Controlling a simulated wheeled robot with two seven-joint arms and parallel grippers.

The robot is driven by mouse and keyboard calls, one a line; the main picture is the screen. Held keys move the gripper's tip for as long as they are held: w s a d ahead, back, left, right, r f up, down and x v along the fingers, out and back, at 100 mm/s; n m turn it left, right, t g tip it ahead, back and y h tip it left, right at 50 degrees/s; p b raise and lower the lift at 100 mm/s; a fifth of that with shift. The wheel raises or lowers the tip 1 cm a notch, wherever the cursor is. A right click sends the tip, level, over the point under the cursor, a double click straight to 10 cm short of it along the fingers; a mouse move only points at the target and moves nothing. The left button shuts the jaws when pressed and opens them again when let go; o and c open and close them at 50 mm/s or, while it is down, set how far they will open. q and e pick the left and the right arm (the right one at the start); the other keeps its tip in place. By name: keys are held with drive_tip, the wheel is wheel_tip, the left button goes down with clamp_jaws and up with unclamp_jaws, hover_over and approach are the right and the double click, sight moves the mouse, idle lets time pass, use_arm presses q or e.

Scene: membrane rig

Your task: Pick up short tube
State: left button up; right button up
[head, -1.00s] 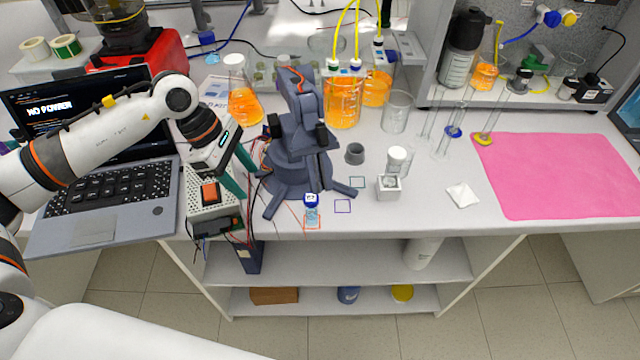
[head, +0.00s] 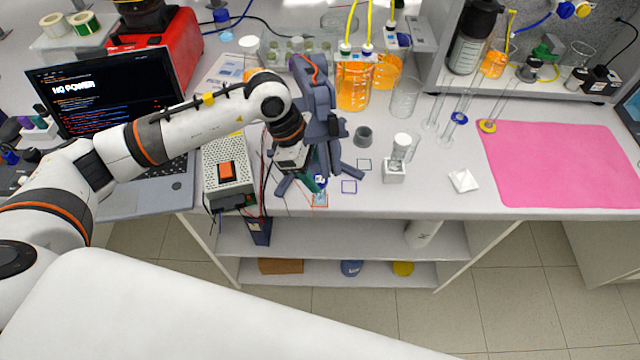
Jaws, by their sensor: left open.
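My left gripper (head: 316,184), with teal fingers, is open at the front of the bench, in front of the dark blue-grey stand. A small clear tube with a blue cap (head: 320,181) stands at the orange-outlined square, right at the fingertips. The fingers partly hide it, and I cannot tell whether they touch it. Two slim clear glass cylinders stand farther right, one with a blue ring (head: 459,118) and one with a yellow ring (head: 487,126). They look taller than the capped tube. My right gripper is not in view.
The dark stand (head: 318,125) rises close behind my left gripper. A perforated power box (head: 228,172) and laptop (head: 115,95) are at the left. A white-capped vial (head: 402,142) stands by a white block (head: 394,172). The pink mat (head: 560,165) is bare.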

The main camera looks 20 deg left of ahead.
sight(319, 178)
use_arm(q)
drive_tip(key=x, duration=0.2)
drive_tip(key=shift+d+f+p, duration=0.2)
drive_tip(key=shift+f+p, duration=0.15)
drive_tip(key=shift+d+f, duration=0.1)
drive_tip(key=shift+f, duration=0.4)
drive_tip(key=c, duration=1)
drive_tip(key=shift+c, duration=0.2)
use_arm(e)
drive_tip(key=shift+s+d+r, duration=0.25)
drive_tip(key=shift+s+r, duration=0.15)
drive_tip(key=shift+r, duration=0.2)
